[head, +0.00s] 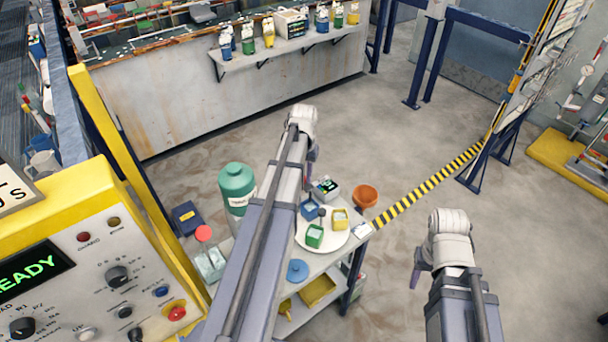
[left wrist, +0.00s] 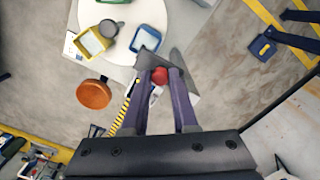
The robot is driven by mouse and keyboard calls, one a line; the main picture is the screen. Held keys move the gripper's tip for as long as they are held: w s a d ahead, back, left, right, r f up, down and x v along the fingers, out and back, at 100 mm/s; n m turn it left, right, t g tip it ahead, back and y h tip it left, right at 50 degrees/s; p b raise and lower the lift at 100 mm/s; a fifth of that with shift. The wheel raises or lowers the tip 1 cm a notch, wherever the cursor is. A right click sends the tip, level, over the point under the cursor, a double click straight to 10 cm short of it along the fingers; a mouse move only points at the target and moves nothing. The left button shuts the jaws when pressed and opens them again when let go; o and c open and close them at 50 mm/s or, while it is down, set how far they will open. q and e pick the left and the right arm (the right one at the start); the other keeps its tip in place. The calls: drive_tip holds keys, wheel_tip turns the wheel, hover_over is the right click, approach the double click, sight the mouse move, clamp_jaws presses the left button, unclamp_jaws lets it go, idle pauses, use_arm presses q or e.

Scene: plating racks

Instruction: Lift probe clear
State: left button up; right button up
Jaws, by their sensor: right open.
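My left gripper (left wrist: 162,84) has its two purple fingers close together on a small red-topped piece (left wrist: 159,76), which looks like the probe; its lower part is hidden. In the head view the left gripper (head: 312,168) hangs above the cart, partly hidden by its arm. A small grey meter (head: 326,187) with a lit display stands below it. On a white round plate (head: 302,241) sit a blue cup (head: 308,210), a green cup (head: 314,237) and a yellow cup (head: 341,218). My right gripper (head: 418,272) is open and empty over the floor at right.
A yellow control panel (head: 80,262) fills the lower left.

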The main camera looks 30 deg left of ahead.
use_arm(q)
drive_tip(key=shift+o, duration=0.8)
drive_tip(key=shift+r, duration=0.1)
wheel_tip(320, 180, up, 8)
drive_tip(key=p, duration=0.8)
drive_tip(key=shift+f, duration=0.2)
drive_tip(key=s+d+f+m+b, duration=0.2)
drive_tip(key=s+d+f+b, duration=0.3)
drive_tip(key=d, duration=0.5)
drive_tip(key=s+d+f+m+b, duration=0.2)
drive_tip(key=s+d+f+b, duration=0.3)
drive_tip(key=d, duration=0.5)
drive_tip(key=s+d+f+m+y+b, duration=0.1)
drive_tip(key=s+d+f+b, duration=0.4)
drive_tip(key=d, duration=0.6)
drive_tip(key=shift+s+f+m+b, duration=0.2)
drive_tip(key=shift+s+m+b, duration=0.2)
drive_tip(key=shift+s+m, duration=0.3)
drive_tip(key=shift+d, duration=0.1)
